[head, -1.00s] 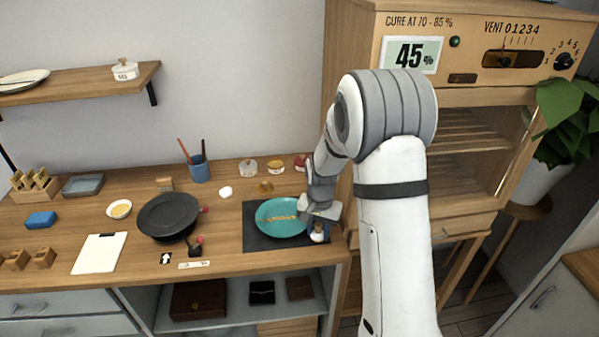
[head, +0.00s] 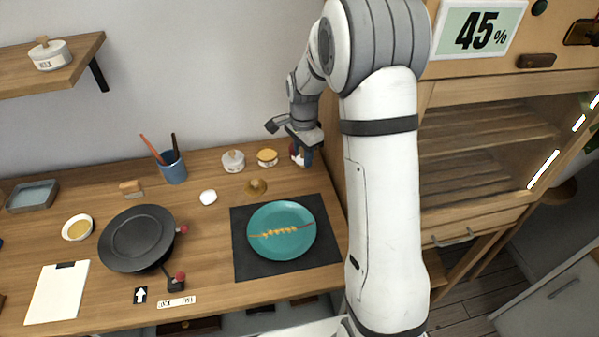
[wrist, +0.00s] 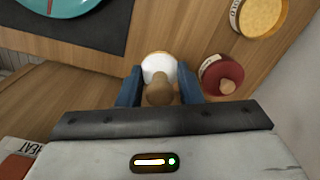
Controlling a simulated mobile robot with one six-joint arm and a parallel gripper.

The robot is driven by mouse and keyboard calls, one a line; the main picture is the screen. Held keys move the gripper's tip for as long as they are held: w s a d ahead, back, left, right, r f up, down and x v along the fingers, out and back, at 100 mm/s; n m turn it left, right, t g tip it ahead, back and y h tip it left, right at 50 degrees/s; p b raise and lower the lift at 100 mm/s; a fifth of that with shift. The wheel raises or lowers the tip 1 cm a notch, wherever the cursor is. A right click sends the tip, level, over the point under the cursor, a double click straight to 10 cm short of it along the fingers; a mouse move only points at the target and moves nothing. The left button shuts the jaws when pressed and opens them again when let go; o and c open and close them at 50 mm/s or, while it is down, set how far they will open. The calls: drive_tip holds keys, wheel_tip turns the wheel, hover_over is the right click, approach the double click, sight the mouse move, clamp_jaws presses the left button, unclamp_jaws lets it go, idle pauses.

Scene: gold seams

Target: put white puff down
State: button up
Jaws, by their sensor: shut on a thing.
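The white puff (wrist: 158,66), a white pad with a wooden knob, is between the blue fingers of my gripper (wrist: 158,88) in the wrist view. My gripper is shut on it. In the head view my gripper (head: 302,158) is at the back right of the counter, behind the dark mat and beside the cabinet. The puff is mostly hidden there by the fingers. I cannot tell whether the puff touches the counter.
A red-lidded jar (wrist: 222,78) is close to the puff's right in the wrist view. A yellow-topped jar (head: 267,158) and a white jar (head: 233,161) stand to the left. A teal plate (head: 266,250) with a gold seam lies on the dark mat (head: 325,255).

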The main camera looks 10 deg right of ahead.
sight(303, 182)
wheel_tip(303, 182, down, 7)
drive_tip(key=shift+s+f+p, duration=0.1)
drive_tip(key=shift+f+p, duration=0.1)
drive_tip(key=shift+p, duration=0.3)
drive_tip(key=shift+f, duration=0.2)
drive_tip(key=o, duration=0.9)
